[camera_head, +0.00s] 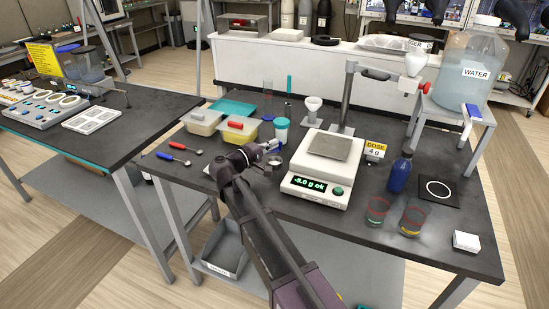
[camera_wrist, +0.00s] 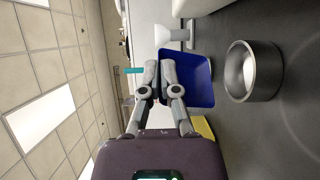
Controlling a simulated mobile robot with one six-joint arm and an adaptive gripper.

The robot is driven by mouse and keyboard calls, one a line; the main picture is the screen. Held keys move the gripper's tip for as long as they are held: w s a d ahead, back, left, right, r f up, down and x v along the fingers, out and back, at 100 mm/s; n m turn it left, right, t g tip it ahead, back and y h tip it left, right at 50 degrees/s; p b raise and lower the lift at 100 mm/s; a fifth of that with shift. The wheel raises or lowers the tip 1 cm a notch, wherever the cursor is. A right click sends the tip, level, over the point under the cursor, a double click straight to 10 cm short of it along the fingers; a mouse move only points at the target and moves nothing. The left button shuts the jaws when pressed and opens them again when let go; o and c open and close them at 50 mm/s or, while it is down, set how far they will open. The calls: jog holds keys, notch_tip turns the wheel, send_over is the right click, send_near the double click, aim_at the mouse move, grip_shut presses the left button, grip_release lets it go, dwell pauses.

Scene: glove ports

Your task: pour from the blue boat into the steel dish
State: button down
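In the wrist view the blue boat (camera_wrist: 198,82) is just beyond my fingertips, to their right in the picture, its near rim between them. My gripper (camera_wrist: 160,68) has its fingers close together and looks shut on that rim. Whether the boat holds anything cannot be seen. The steel dish (camera_wrist: 238,72), a round open metal cup, stands on the dark bench to the right of the boat in the picture, with a gap between them. In the head view my gripper (camera_head: 270,147) is over the bench, left of the balance; the boat is hardly visible there.
The balance (camera_head: 317,178), reading about -5.0 g, stands right of my gripper beside a "DOSE 4 g" sign (camera_head: 376,149). Lidded tubs (camera_head: 201,123), a cyan-lidded jar (camera_head: 281,130) and a funnel (camera_head: 312,108) are close by. A blue bottle (camera_head: 400,173) and two glasses (camera_head: 412,219) stand farther right.

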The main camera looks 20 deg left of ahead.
dwell(0.3)
jog(key=shift+w+a+r+n+g+p, duration=0.25)
jog(key=shift+w+n+g+p, duration=0.05)
jog(key=shift+n+p, duration=0.45)
jog(key=shift+w+a+n+g+p, duration=0.2)
jog(key=shift+n+g+p, duration=0.1)
jog(key=shift+n+p, duration=0.2)
jog(key=shift+f+n, duration=0.1)
jog(key=shift+n, duration=0.15)
jog(key=shift+w, duration=0.1)
jog(key=shift+w+a+n+g+p, duration=0.3)
jog(key=shift+n+g+p, duration=0.2)
jog(key=shift+n+p, duration=0.15)
jog(key=shift+w+n+g, duration=0.25)
jog(key=shift+n+g, duration=0.05)
jog(key=shift+n, duration=0.35)
